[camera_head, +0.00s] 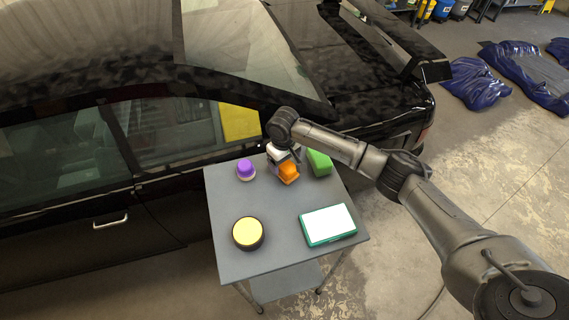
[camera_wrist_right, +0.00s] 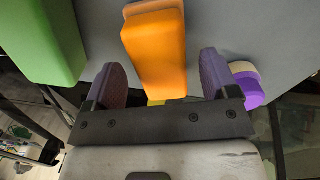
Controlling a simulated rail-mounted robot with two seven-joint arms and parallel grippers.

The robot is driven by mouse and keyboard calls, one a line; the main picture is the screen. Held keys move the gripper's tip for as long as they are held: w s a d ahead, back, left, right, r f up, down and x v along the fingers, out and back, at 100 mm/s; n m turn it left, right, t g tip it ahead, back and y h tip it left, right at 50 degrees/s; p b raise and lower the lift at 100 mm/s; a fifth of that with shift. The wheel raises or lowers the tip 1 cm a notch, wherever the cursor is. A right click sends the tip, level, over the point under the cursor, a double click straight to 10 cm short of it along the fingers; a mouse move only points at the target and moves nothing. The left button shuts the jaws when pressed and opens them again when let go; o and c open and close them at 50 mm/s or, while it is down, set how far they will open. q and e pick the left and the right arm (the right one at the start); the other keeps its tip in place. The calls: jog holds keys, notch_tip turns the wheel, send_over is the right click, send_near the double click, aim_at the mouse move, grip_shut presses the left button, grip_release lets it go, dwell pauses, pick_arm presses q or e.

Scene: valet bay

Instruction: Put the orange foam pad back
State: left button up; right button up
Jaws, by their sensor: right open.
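The orange foam pad (camera_head: 289,173) stands near the back edge of the grey cart top (camera_head: 285,214). It also shows in the right wrist view (camera_wrist_right: 157,50), as a long orange block. My right gripper (camera_head: 283,157) is at the pad, reaching in from the right. In the right wrist view the gripper (camera_wrist_right: 163,80) is open, with one purple-padded finger on each side of the pad's near end. Gaps show between the pad and both fingers. A small yellow patch (camera_wrist_right: 156,102) shows at the pad's near end. My left gripper is not in view.
A green block (camera_head: 319,162) stands close right of the pad, a purple-topped white piece (camera_head: 246,170) to its left. A yellow-topped black tin (camera_head: 248,233) and a green-and-white box (camera_head: 328,225) are at the front. The cart's middle is clear. A black car (camera_head: 75,190) stands behind.

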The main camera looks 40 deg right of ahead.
notch_tip(320, 180, up, 11)
jog(key=shift+w+b, duration=0.15)
jog(key=shift+b, duration=0.3)
jog(key=shift+f, duration=0.1)
dwell(0.4)
